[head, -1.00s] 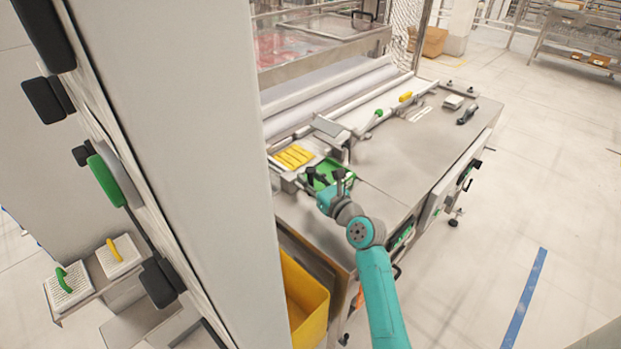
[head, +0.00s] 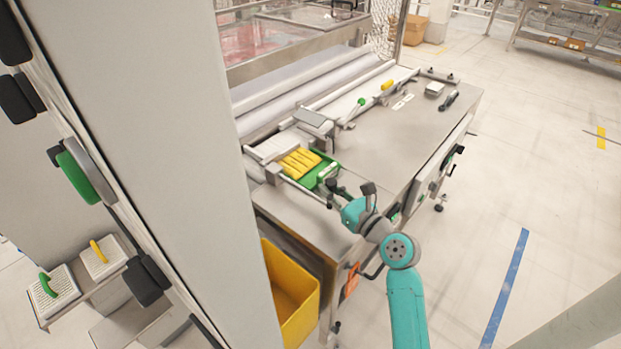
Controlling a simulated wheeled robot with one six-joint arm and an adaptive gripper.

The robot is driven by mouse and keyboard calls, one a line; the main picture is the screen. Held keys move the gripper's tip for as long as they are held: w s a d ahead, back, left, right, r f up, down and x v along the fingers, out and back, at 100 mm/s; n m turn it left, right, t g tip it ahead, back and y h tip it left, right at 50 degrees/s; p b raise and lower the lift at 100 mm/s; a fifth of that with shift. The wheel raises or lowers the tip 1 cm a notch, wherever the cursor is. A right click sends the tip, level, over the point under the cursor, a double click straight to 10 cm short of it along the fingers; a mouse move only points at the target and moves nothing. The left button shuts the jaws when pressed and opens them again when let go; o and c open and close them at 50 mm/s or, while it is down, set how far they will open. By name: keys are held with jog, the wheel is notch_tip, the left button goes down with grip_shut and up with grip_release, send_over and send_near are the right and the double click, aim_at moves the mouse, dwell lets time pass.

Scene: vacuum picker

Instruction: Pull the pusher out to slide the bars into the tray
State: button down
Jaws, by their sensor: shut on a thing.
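The yellow bars (head: 298,161) lie side by side, partly over the green tray (head: 321,175) and partly on the pale feed plate (head: 268,150) behind it. The tray sits at the near left of the steel bench, its front part showing green. My gripper (head: 344,190) is just right of and in front of the tray, shut on the pusher. The pusher's handle is small and dark between my fingers, so its exact shape and the grip on it are hard to make out.
The steel bench top (head: 390,140) is clear right of the tray. A yellow bin (head: 290,295) stands below the bench's near end. A tall pale panel (head: 180,150) blocks the left. A dark-handled tool (head: 449,101) lies at the far right.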

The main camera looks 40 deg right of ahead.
jog(key=shift+s+d, duration=0.25)
jog(key=shift+s, duration=1.1)
jog(key=shift+s+d, duration=0.25)
jog(key=shift+s, duration=1.05)
jog(key=c, duration=1.1)
grip_release()
jog(key=shift+s, duration=0.1)
jog(key=shift+s, duration=0.1)
jog(key=s, duration=1.1)
jog(key=shift+s, duration=0.4)
